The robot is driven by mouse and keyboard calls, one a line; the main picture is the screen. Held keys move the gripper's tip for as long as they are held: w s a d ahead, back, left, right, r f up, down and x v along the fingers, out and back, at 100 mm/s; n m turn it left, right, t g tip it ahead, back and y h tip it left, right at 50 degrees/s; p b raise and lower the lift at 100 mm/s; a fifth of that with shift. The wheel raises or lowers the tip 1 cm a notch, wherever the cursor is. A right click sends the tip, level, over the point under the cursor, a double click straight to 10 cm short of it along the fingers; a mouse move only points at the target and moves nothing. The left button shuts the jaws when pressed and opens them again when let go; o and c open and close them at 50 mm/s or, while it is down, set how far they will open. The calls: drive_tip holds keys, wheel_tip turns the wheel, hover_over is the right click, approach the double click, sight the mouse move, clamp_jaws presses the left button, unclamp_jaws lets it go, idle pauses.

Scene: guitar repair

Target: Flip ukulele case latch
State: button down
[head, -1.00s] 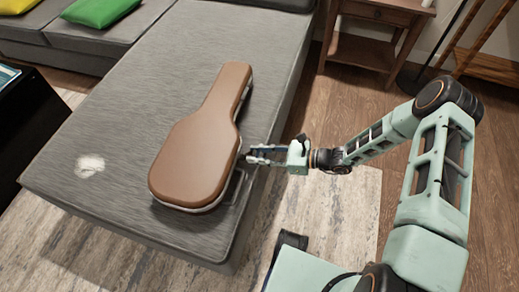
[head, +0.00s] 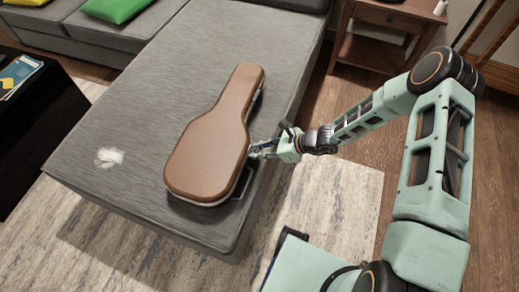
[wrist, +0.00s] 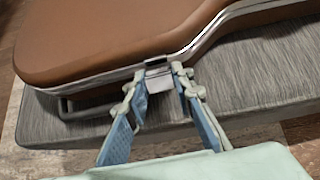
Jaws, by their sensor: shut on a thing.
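The brown ukulele case (head: 213,150) lies closed on the grey sofa section, its body toward the front edge. It also fills the upper part of the wrist view (wrist: 100,45). A small metal latch (wrist: 158,80) sits on the case's side at the silvery rim. My gripper (head: 257,150) is at the right side of the case. In the wrist view my gripper's fingertips (wrist: 161,76) are on both sides of the latch, shut on it. The latch looks hidden behind the gripper in the head view.
The case's handle (wrist: 68,108) sticks out from its side, left of my gripper in the wrist view. A white patch (head: 109,158) lies on the grey sofa (head: 130,110). A dark table (head: 35,125) stands at left and a wooden side table (head: 385,35) at the back.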

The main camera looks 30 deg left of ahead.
drive_tip(key=c, duration=1.6)
unclamp_jaws()
drive_tip(key=v, duration=1.2)
drive_tip(key=shift+s+d, duration=0.1)
